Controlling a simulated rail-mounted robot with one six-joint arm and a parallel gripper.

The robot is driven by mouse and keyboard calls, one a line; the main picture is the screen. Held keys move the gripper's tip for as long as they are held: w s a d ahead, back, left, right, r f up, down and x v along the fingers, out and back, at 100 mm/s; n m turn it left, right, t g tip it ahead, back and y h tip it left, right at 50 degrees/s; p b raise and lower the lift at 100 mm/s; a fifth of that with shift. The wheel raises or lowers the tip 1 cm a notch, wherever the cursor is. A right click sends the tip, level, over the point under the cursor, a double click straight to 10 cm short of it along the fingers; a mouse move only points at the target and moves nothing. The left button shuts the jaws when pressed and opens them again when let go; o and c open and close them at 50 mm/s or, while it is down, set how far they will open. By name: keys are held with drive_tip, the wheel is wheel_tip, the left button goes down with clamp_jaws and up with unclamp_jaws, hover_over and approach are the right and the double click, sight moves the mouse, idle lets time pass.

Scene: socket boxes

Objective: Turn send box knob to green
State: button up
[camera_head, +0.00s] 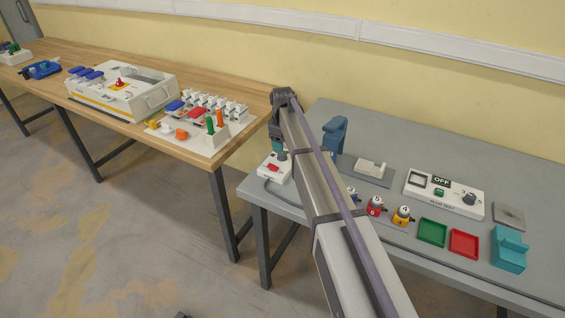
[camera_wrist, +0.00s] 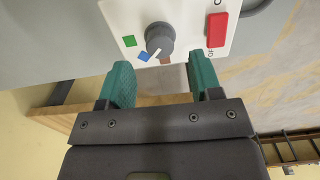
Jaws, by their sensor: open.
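The send box (camera_wrist: 188,14) is a white box with a round grey knob (camera_wrist: 160,38), a red rocker switch (camera_wrist: 217,30), and green (camera_wrist: 129,41), blue (camera_wrist: 143,57) and reddish-brown (camera_wrist: 166,61) marks around the knob. The knob's white pointer line lies close to the blue mark, on its reddish-brown side, away from green. My gripper (camera_wrist: 160,72) is open and empty. Its teal fingers are to either side of the knob's line, apart from it. In the head view the box (camera_head: 267,178) sits at the grey table's left corner, under my gripper (camera_head: 281,156); its knob is hidden there.
A wooden table (camera_head: 190,82) with other boxes stands at left.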

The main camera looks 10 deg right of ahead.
wheel_tip(320, 180, down, 5)
drive_tip(key=b, duration=0.3)
drive_tip(key=shift+r, duration=0.15)
drive_tip(key=c, duration=0.9)
